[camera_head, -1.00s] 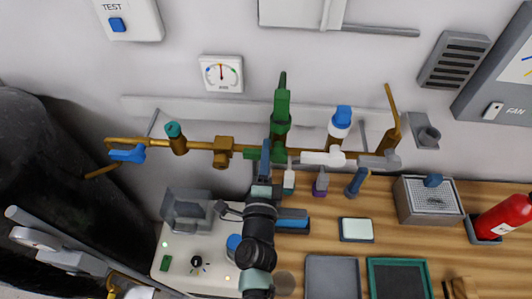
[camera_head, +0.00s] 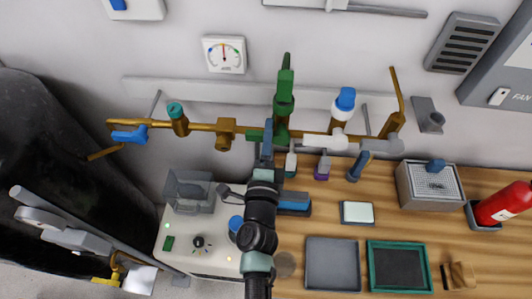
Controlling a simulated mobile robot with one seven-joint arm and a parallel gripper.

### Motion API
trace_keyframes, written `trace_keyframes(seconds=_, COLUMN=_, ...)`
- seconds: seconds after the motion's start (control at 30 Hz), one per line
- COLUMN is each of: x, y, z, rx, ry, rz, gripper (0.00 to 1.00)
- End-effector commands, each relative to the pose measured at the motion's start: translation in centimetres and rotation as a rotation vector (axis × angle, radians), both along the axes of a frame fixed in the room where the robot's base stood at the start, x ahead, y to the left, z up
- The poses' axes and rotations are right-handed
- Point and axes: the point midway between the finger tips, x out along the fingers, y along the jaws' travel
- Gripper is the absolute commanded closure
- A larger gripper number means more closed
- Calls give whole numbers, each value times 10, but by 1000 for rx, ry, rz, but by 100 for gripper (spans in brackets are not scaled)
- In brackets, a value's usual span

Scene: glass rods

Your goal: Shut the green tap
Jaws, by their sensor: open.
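The green tap (camera_head: 284,92) sits on the brass pipe along the back wall, with its tall green part upright. A green piece of it also shows at the left along the pipe. My gripper (camera_head: 267,138) is open and reaches up from below, over the lower left of the tap. The fingers and my wrist hide part of the tap's lower body. I cannot tell whether the fingers touch it.
The brass pipe (camera_head: 205,126) also bears a blue tap (camera_head: 129,135) at left and a blue-capped white fitting (camera_head: 343,103) at right. Several small tools hang below it.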

Motion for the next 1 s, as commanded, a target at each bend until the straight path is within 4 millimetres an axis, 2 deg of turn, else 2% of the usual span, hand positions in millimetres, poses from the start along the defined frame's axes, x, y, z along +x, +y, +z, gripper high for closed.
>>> trace_keyframes(seconds=0.6, x=-103, y=0, z=-3, rx=1, ry=2, rz=0, gripper=39)
trace_keyframes(seconds=0.8, x=-121, y=0, z=-2, rx=1, ry=2, rz=1, gripper=39)
trace_keyframes(seconds=1.0, x=-125, y=0, z=0, rx=1, ry=0, rz=0, gripper=39)
